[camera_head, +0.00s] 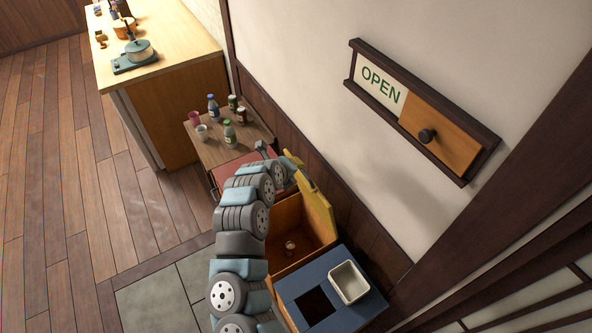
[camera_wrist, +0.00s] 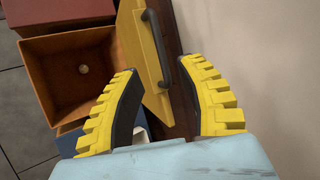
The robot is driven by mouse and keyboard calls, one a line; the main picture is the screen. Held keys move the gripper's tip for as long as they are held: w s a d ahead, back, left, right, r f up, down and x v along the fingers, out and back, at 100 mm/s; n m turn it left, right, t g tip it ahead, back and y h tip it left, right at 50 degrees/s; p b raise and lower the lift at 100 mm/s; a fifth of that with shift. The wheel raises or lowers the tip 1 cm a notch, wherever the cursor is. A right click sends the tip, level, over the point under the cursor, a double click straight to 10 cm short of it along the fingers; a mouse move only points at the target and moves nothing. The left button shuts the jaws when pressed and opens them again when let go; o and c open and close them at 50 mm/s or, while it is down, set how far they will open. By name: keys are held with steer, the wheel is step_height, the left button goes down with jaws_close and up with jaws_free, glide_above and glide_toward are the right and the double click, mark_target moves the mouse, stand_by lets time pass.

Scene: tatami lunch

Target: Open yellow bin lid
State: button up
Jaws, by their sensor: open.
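The yellow bin (camera_head: 290,222) stands against the wall, and its lid (camera_head: 317,207) is raised steeply on the wall side. The open box shows an orange-brown inside with a small round pale item at the bottom. In the wrist view the bin (camera_wrist: 75,65) is at the upper left, and the yellow lid (camera_wrist: 143,60) stands beside it with a dark bar handle (camera_wrist: 155,47). My gripper (camera_wrist: 162,68) is open, its yellow fingers apart on either side of the handle's lower end in the picture; I cannot tell whether they touch. In the head view my gripper (camera_head: 292,160) is partly hidden by my arm.
A blue bin (camera_head: 335,312) with a dark opening and a white container (camera_head: 349,282) stands nearer. A red bin (camera_head: 237,168) is on the far side. A small table (camera_head: 213,152) with bottles and cups is beyond. The wall (camera_head: 330,120) is close on the right.

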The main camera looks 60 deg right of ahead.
steer(key=shift+v, duration=1.4)
